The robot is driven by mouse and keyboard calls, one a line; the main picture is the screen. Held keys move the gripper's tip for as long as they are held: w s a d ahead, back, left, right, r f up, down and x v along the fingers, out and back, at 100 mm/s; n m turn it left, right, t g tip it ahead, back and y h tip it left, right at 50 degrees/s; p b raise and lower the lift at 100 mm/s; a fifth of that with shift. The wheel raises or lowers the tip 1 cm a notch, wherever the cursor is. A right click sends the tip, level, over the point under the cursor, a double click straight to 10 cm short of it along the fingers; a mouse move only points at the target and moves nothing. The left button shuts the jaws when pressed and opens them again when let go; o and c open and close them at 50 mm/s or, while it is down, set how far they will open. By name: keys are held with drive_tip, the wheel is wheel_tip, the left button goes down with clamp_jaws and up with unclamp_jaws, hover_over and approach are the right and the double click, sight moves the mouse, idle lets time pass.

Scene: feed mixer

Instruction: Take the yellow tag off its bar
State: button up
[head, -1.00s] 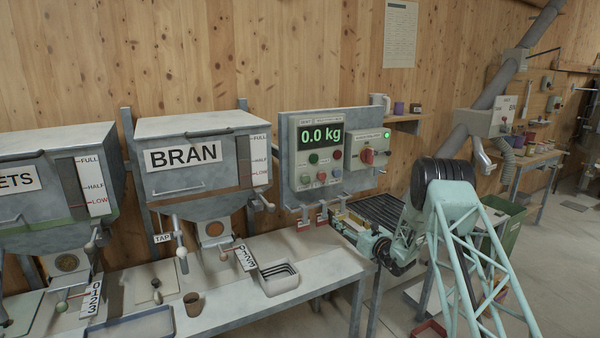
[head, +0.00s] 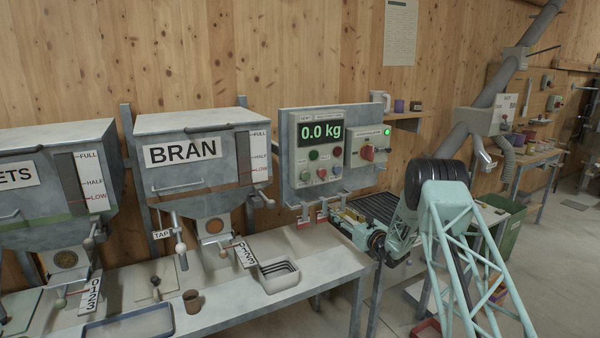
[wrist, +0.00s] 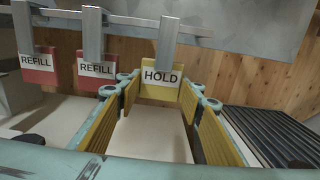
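The yellow tag marked HOLD (wrist: 160,91) hangs upright from a grey metal strap (wrist: 168,45) on the bar (wrist: 135,20) in the wrist view. My gripper (wrist: 167,88) is open, with its yellow-padded fingers to the left and right of the tag. The tag's lower part shows between the fingertips, with a gap on each side visible. In the head view my gripper (head: 347,217) is beside the hanging tags under the control panel, and I cannot clearly make out the yellow tag there.
Two red REFILL tags (wrist: 97,68) (wrist: 40,66) hang left of the yellow one; the nearer is close to my left finger. The control panel (head: 320,150) is above. A dark ribbed conveyor (wrist: 265,130) lies to the right. The bench (head: 230,310) extends left.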

drive_tip(key=shift+c, duration=0.9)
drive_tip(key=shift+r, duration=1.2)
drive_tip(key=shift+s+d, duration=0.2)
drive_tip(key=shift+s, duration=0.05)
drive_tip(key=shift+v, duration=1.9)
drive_tip(key=shift+s+d, duration=0.1)
drive_tip(key=shift+s, duration=0.25)
drive_tip(key=shift+b+v, duration=0.45)
drive_tip(key=shift+v, duration=2.45)
